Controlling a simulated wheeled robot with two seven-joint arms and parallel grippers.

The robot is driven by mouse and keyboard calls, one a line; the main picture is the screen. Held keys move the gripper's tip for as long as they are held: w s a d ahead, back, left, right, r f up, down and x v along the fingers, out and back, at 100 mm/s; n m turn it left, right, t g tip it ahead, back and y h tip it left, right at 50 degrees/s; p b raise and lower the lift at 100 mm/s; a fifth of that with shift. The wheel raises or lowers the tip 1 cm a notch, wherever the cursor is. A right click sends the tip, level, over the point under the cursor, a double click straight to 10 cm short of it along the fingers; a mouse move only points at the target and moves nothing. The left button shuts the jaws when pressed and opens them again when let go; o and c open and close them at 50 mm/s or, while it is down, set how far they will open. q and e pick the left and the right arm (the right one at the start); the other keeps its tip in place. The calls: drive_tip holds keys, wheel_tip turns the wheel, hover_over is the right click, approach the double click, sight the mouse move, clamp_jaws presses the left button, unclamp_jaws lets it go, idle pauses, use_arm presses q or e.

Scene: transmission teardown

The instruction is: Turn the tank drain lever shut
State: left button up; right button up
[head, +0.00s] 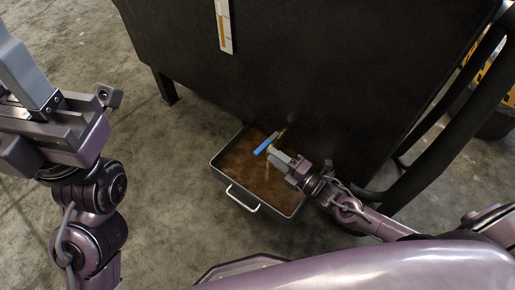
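The drain lever has a blue handle (266,143) and sits low on the front of the black tank (310,60). A small brass-coloured fitting shows beside the handle. My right gripper (276,153) is at the lever, its fingers right by the blue handle. I cannot tell whether the fingers touch it or are closed on it. My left gripper (75,125) is at the left, far from the lever, and its fingertips are not clear to see.
A metal drain pan (217,160) with a wire handle and brown liquid stands on the concrete floor under the lever. Thick black hoses (452,125) run along the tank's right side. A sight gauge (224,27) is on the tank's front. Open floor lies left of the pan.

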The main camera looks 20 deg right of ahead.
sight(264, 149)
drive_tip(key=b+x, duration=0.1)
drive_tip(key=x, duration=0.4)
drive_tip(key=shift+w+a+b, duration=0.25)
drive_tip(key=shift+b, duration=0.15)
clamp_jaws()
